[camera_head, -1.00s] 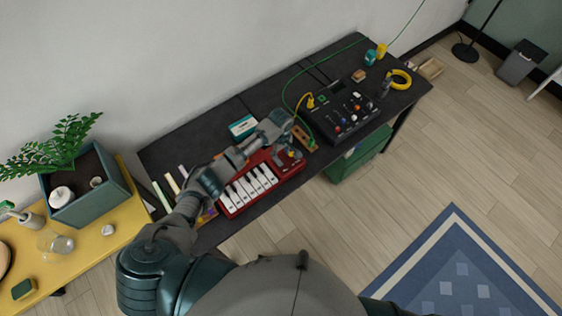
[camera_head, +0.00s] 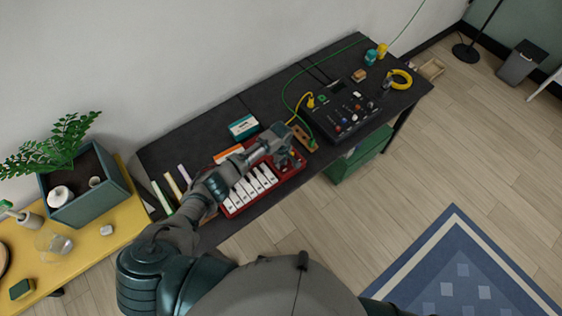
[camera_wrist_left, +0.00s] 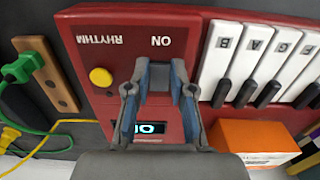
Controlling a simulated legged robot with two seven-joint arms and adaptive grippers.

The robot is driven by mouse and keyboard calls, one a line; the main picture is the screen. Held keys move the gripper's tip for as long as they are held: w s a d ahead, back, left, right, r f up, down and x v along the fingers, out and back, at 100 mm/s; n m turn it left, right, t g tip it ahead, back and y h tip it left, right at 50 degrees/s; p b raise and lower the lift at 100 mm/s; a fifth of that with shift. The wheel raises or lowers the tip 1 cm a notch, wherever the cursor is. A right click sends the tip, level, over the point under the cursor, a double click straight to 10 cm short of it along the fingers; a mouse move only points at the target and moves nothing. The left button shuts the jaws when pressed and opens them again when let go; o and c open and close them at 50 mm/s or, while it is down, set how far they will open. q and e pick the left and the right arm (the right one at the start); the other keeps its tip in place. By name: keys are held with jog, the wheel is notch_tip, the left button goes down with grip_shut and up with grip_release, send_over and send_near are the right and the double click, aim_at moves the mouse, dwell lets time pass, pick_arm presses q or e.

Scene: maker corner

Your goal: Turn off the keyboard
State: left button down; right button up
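The red keyboard (camera_head: 291,173) with white keys lies near the front edge of the dark table. My left gripper (camera_head: 288,157) is over its right end in the head view. In the left wrist view, the keyboard's red panel (camera_wrist_left: 92,58) shows upside-down RHYTHM and ON labels, a yellow button (camera_wrist_left: 101,77) and a lit display (camera_wrist_left: 150,128), partly hidden by the gripper. The left gripper (camera_wrist_left: 160,82) has its fingers apart over the panel, between the yellow button and the white keys. Contact cannot be told. No switch shows clearly. My right gripper is not in view.
A black mixer-like device (camera_head: 343,112) with knobs stands to the right, with a green cable and a yellow cable. An orange box (camera_wrist_left: 252,138) is beside the keyboard. A wooden block with a green plug (camera_wrist_left: 45,75) lies at the keyboard's other side.

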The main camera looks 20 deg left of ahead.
pick_arm(q)
jog(key=shift+w+a+r+g+h, duration=0.1)
jog(key=shift+w+r+g+h, duration=0.05)
jog(key=shift+g+h, duration=0.15)
jog(key=shift+h, duration=0.3)
jog(key=shift+w+a+g+h+b, duration=0.15)
jog(key=shift+g+h+b, duration=0.15)
jog(key=shift+g+b, duration=0.1)
jog(key=shift+h, duration=0.3)
jog(key=c, duration=1)
grip_release()
